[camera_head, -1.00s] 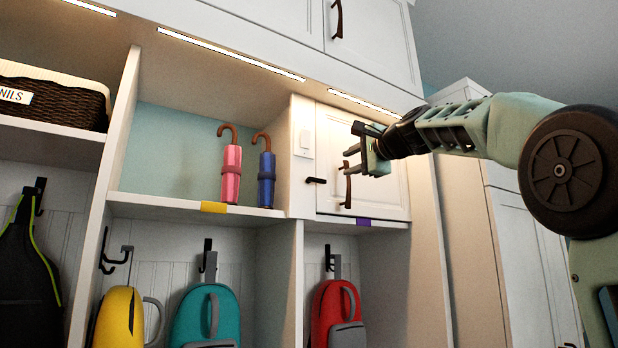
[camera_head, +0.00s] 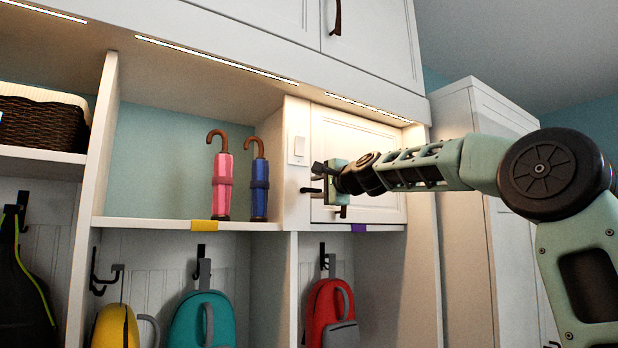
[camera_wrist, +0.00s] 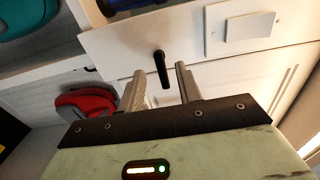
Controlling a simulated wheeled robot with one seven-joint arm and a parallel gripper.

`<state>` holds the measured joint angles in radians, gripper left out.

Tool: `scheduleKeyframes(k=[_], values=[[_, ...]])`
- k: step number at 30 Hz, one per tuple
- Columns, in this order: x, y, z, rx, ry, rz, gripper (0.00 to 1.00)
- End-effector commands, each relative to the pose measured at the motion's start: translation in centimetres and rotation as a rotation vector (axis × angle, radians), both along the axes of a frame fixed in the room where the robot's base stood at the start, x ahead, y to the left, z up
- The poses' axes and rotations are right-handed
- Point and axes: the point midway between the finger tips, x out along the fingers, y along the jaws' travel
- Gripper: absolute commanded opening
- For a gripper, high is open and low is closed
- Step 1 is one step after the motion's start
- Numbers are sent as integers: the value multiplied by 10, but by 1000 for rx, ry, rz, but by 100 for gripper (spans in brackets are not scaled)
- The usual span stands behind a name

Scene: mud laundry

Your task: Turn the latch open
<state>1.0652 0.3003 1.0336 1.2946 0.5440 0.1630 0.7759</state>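The latch is a short dark lever (camera_head: 310,190) on the white panel left of the small cabinet door (camera_head: 352,128). It sticks out roughly level in the head view. In the wrist view the latch (camera_wrist: 161,68) appears beyond and between my two fingertips. My gripper (camera_head: 317,178) is in front of the latch, beside the door's left edge. In the wrist view my gripper (camera_wrist: 160,84) is open, with nothing held between its fingers. I cannot tell whether a finger touches the latch.
A light switch (camera_head: 299,147) sits just above the latch. A pink umbrella (camera_head: 222,185) and a blue umbrella (camera_head: 259,187) stand on the open shelf to the left. A red backpack (camera_head: 327,305) hangs below. A tall white cabinet (camera_head: 500,230) is at right.

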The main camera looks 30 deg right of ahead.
Motion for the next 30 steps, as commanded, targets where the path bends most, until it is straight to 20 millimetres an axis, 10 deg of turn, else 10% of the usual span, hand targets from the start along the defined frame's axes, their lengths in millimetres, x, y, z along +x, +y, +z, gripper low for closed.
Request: scheduleKeyframes(k=[23,27,30], values=[[45,2,-1,-1,1,0,35],[45,2,-1,-1,1,0,0],[45,2,-1,-1,1,0,0]])
